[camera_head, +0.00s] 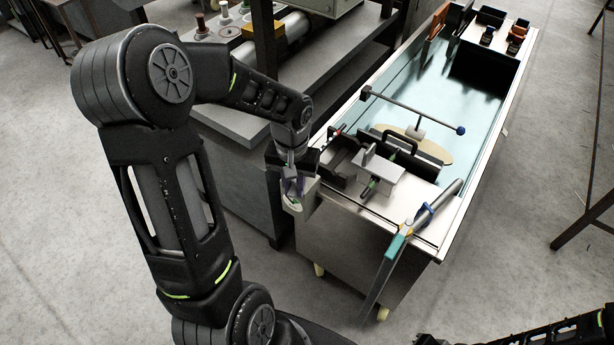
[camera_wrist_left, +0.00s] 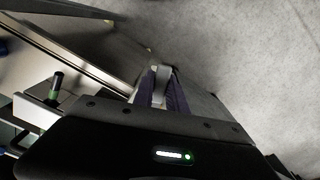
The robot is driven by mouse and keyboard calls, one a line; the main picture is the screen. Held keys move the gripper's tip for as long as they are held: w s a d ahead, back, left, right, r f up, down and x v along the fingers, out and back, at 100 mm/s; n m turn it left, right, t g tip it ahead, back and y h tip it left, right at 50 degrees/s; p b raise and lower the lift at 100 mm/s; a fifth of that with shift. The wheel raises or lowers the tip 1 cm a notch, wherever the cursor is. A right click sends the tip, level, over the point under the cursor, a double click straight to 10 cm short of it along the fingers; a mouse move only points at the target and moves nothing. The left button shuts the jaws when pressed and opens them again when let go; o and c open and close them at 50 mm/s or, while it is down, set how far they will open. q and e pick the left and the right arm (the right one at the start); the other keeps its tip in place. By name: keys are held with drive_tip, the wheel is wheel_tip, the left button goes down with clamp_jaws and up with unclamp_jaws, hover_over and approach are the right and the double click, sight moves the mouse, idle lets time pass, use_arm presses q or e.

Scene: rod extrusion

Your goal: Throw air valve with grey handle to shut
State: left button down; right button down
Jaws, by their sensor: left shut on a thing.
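My left gripper (camera_head: 292,186) is at the near left corner of the metal tank bench (camera_head: 330,222), beside its end wall. In the left wrist view the two dark purplish fingers (camera_wrist_left: 162,92) are shut on a small light grey piece (camera_wrist_left: 162,75), which looks like the grey valve handle. The valve body is hidden behind the gripper in both views. In the head view the gripper covers the handle too. Only part of my right arm (camera_head: 560,335) shows at the lower right; its gripper is out of view.
A clamp block with a green-banded knob (camera_wrist_left: 56,86) stands on the bench end. A long tool with teal and blue parts (camera_head: 408,238) overhangs the bench's near edge. A T-shaped bar with a blue ball (camera_head: 461,131) stands above the water. A grey cabinet (camera_head: 240,185) is close on the left.

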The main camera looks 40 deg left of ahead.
use_arm(q)
drive_tip(key=shift+s+a+m, duration=0.1)
drive_tip(key=shift+a+m, duration=0.3)
drive_tip(key=shift+m, duration=0.5)
drive_tip(key=shift+p, duration=0.3)
drive_tip(key=shift+s+a+m+p, duration=0.1)
drive_tip(key=shift+a+m+p, duration=0.3)
drive_tip(key=shift+m, duration=0.5)
drive_tip(key=c, duration=1.3)
unclamp_jaws()
drive_tip(key=shift+o, duration=0.2)
drive_tip(key=shift+r, duration=0.15)
wheel_tip(320, 180, up, 8)
drive_tip(key=shift+f, duration=0.2)
